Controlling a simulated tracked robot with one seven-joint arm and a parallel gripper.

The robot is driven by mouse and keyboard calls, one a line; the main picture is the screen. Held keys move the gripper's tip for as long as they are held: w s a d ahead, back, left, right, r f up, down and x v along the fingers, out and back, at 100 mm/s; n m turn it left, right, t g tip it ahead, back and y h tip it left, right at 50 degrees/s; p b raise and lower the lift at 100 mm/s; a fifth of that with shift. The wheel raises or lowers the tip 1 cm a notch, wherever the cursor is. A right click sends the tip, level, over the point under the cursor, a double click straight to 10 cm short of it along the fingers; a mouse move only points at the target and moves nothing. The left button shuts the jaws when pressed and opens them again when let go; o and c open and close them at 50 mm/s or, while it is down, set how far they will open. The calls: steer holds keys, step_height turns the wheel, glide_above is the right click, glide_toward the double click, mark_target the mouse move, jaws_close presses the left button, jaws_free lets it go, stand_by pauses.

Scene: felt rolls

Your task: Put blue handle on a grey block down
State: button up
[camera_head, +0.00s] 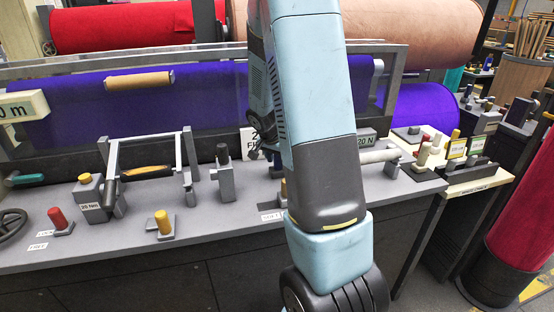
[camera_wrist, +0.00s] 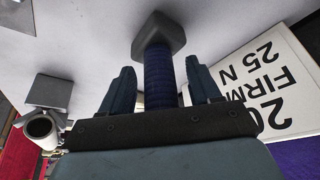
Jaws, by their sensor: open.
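In the wrist view, a dark blue ribbed handle (camera_wrist: 159,78) is joined to a small grey block (camera_wrist: 158,33) against the pale grey surface. My gripper (camera_wrist: 160,85) is open, with one dark finger on each side of the handle. A gap shows between the handle and each finger. The handle's lower end is hidden behind my gripper's dark palm edge.
A white "20 FIRM 25 N" sign (camera_wrist: 275,85) stands close on the right in the wrist view. A grey bracket with a round-ended part (camera_wrist: 45,115) is on the left. In the head view, a grey bench (camera_head: 130,235) carries a red knob (camera_head: 58,217), a yellow knob (camera_head: 163,221) and a frame.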

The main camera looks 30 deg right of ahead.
steer(key=v, duration=1.3)
steer(key=s+a+r+n+t+y, duration=0.1)
steer(key=s+a+r+n, duration=0.3)
steer(key=s, duration=0.3)
steer(key=s+a+r+n+t+y, duration=0.1)
steer(key=s+a+r+n, duration=0.3)
steer(key=s+a, duration=0.2)
steer(key=s+a+r+n+t+y, duration=0.1)
steer(key=s+a+r+n, duration=0.3)
steer(key=s, duration=0.6)
steer(key=shift+s+a+r+y, duration=0.15)
steer(key=shift+s+a+y, duration=0.2)
steer(key=shift+a, duration=0.4)
steer(key=shift+w, duration=0.1)
